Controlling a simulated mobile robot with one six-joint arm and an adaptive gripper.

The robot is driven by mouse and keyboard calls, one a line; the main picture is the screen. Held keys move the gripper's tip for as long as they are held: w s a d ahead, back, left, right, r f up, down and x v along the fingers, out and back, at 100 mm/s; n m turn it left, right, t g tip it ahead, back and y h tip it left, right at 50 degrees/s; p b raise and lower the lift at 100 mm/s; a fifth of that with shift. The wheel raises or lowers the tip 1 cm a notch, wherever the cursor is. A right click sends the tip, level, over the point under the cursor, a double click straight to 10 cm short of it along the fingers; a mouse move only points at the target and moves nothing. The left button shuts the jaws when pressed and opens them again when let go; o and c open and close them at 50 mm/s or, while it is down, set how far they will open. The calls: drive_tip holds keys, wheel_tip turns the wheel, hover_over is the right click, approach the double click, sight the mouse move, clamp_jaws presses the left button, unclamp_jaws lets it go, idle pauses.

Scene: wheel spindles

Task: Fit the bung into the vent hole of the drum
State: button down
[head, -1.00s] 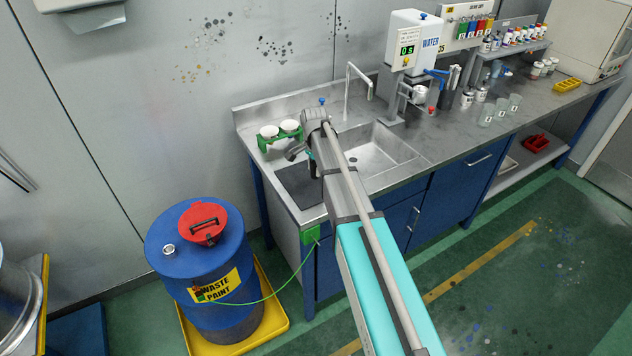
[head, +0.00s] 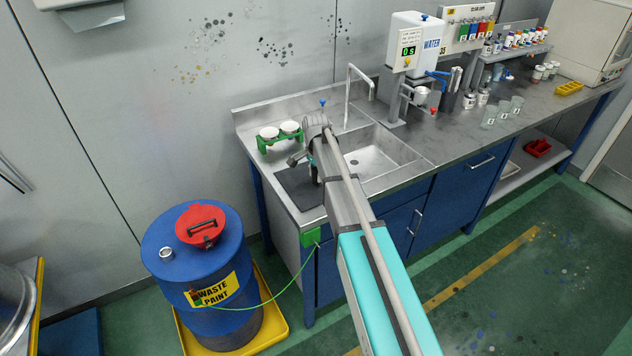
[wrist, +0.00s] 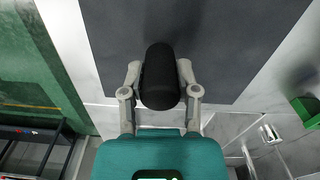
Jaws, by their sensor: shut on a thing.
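My gripper (wrist: 160,78) is shut on a black rounded cylinder, which looks like the bung (wrist: 160,70); its far end points away from the wrist. In the wrist view it is over a dark grey mat, and I cannot tell whether it touches it. In the head view my gripper (head: 297,160) is at the left side of the sink, and the bung cannot be made out there. The blue waste paint drum (head: 215,265) stands on the floor to the left, well apart from my gripper. A small pale-rimmed round fitting (head: 166,253), perhaps the vent hole, is on its top.
A red lid with a handle (head: 201,218) covers part of the drum top. The drum stands in a yellow tray (head: 272,332), with a green cable to the bench. A green rack with white cups (head: 268,143) and a tall tap (head: 348,95) are near my gripper.

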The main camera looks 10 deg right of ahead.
drive_tip(key=shift+f+b, duration=0.35)
drive_tip(key=shift+f, duration=0.3)
drive_tip(key=shift+f, duration=0.15)
drive_tip(key=shift+c, duration=1.8)
unclamp_jaws()
drive_tip(key=shift+r, duration=0.2)
wheel_tip(320, 180, up, 12)
drive_tip(key=p, duration=1.2)
